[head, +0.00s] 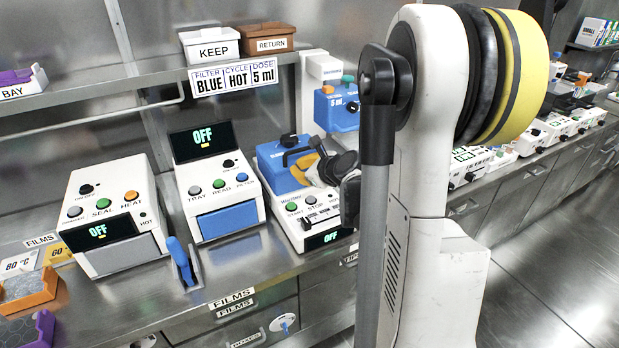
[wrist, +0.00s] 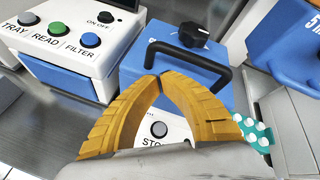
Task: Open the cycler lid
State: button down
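The cycler (head: 310,212) is a white machine with START and STOP buttons and a dark OFF display. Its blue lid (head: 279,178) is down, with a black knob and a black bar handle. In the wrist view the blue lid (wrist: 185,65) fills the middle, and its handle (wrist: 200,58) crosses above my fingers. My gripper (wrist: 160,76) has yellow fingers whose tips meet at the left end of the handle. I cannot tell whether they hold it. In the head view my gripper (head: 309,168) is over the lid, partly hidden by my arm.
A white reader (head: 215,195) and a sealer (head: 110,220) stand left of the cycler. A blue dispenser (head: 337,108) is behind it. A shelf with KEEP (head: 210,48) and RETURN (head: 268,42) boxes hangs above. A blue-handled tool (head: 182,262) stands at the bench front.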

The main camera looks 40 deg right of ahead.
jog(key=shift+w+a+r, duration=0.25)
jog(key=shift+r, duration=0.15)
jog(key=shift+w+r, duration=0.25)
jog(key=shift+w, duration=0.05)
jog(key=shift+r, duration=0.1)
